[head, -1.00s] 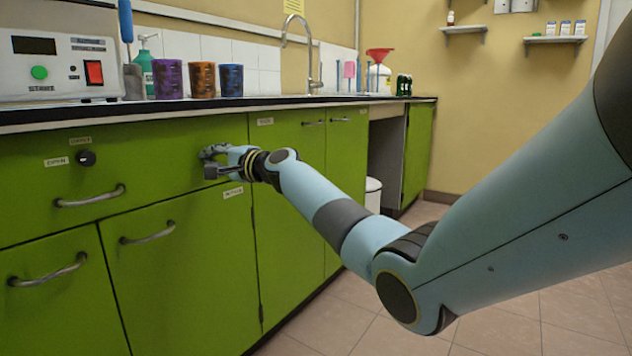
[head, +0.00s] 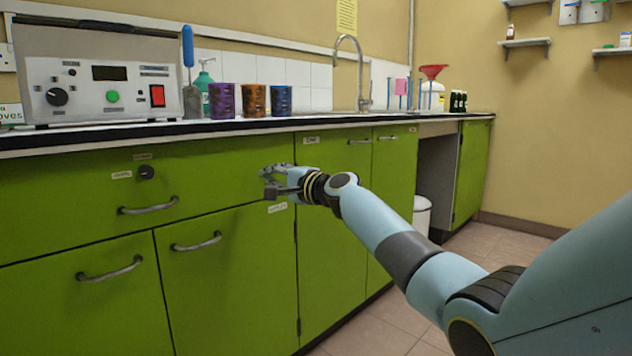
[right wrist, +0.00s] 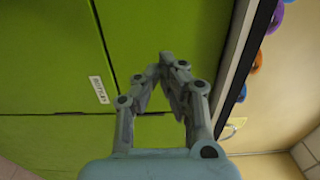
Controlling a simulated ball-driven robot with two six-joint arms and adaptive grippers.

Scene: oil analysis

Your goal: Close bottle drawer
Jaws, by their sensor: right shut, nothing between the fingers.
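The wide green drawer (head: 215,185) runs along the top of the cabinet under the counter. Its front looks flush with the cabinet face, and its grey bar handle (head: 148,205) is at the left. My right gripper (head: 268,180) is at the right part of the drawer front, shut and empty. In the right wrist view, the closed fingertips (right wrist: 166,60) point at the green front (right wrist: 150,30); I cannot tell whether they touch it. The small label texts are too blurred to read surely. My left gripper is not in view.
Green cupboard doors (head: 235,275) with bar handles lie below. The black-edged counter (head: 330,116) holds a white instrument (head: 98,85), a green pump bottle (head: 203,80) and coloured cups (head: 222,100). A white bin (head: 421,215) stands in the open bay. The tiled floor at right looks free.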

